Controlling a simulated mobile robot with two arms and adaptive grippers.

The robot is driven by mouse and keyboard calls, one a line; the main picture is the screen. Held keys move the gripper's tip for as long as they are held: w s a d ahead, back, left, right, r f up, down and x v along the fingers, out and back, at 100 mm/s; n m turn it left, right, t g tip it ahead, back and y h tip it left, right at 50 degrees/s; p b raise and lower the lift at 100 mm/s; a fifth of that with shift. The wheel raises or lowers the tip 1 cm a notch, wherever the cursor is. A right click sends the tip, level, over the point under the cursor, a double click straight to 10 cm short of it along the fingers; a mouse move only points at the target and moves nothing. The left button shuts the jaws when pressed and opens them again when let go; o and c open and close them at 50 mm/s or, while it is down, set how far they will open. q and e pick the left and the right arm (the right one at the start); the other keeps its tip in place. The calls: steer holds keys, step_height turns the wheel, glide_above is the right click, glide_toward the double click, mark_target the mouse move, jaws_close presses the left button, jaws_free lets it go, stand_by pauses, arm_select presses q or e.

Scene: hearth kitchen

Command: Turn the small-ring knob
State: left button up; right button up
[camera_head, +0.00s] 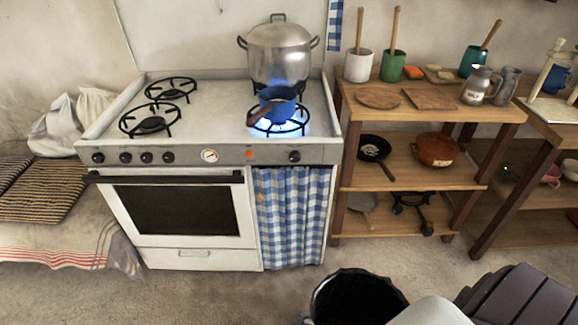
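A white stove (115,115) stands against the wall. Its front panel has several dark knobs: a row at the left, from the far-left knob (98,158) to the knob beside the dial (168,157), and one lone knob (294,157) at the right. I cannot tell from any marking which is the small-ring knob. A round dial (209,155) and a red-orange light (249,155) sit between them. Blue flame burns at the front-right burner (290,127) under a blue pan (278,104). The two left burners, rear (170,89) and front (150,123), show no flame. Neither gripper shows.
A large steel pot (278,52) stands on the back-right burner. Wooden shelves (440,114) with crockery and pans stand at the right. A cushioned bench (60,220) is at the left. Floor before the stove is clear, apart from dark shapes at the bottom edge.

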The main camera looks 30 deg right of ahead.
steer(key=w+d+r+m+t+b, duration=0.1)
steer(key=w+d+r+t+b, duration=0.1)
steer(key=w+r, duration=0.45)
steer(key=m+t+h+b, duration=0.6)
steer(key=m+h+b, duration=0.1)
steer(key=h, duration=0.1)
glide_toward(295, 160)
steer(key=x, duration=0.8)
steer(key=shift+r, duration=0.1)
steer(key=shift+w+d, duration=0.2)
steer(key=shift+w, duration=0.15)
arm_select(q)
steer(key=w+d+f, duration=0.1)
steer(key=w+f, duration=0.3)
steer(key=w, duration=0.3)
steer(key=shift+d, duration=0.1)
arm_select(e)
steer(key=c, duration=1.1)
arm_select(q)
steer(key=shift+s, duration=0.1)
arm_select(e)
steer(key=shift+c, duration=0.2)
